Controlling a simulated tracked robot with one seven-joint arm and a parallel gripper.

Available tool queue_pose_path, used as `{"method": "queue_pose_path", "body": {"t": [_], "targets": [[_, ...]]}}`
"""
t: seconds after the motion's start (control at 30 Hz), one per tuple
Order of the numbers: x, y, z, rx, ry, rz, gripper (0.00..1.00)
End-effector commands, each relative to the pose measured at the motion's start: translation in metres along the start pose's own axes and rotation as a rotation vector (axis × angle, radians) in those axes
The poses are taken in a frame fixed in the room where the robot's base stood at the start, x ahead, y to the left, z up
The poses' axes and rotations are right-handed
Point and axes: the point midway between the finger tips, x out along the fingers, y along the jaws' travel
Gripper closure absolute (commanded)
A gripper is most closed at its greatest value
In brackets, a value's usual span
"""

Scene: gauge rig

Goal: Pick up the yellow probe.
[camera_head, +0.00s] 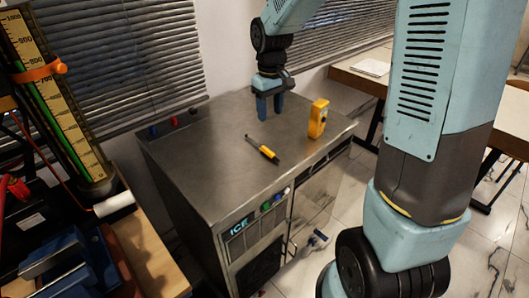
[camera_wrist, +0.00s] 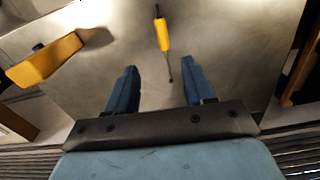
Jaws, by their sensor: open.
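The yellow probe (camera_head: 267,153) lies on the metal counter top, with a yellow handle, a dark end and a thin shaft pointing to the back left. In the wrist view the probe (camera_wrist: 163,36) lies ahead of the fingers, its thin shaft pointing down toward the gap between them. My gripper (camera_head: 269,113) is open and empty, pointing down above the counter, behind the probe in the head view. In the wrist view my gripper (camera_wrist: 160,69) shows two separate blue fingers, with nothing held between them.
A yellow handheld device (camera_head: 318,118) stands upright to the right of the probe; it also shows at the left in the wrist view (camera_wrist: 42,62). The metal counter (camera_head: 210,150) is otherwise mostly bare. A gauge column (camera_head: 62,95) stands at left. Blinds hang behind.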

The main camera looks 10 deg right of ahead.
Motion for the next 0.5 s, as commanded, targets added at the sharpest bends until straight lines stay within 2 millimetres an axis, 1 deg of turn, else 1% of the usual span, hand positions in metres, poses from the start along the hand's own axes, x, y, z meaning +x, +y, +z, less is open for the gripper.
{"method": "queue_pose_path", "body": {"t": [0.1, 0.17, 0.27, 0.5], "targets": [[0.009, -0.002, -0.007, -0.017, -0.012, -0.01, 0.47], [0.013, -0.003, -0.008, -0.02, -0.015, -0.012, 0.47], [0.025, -0.003, -0.009, -0.022, -0.018, -0.014, 0.47], [0.066, -0.004, -0.007, -0.022, -0.019, -0.014, 0.47]]}}
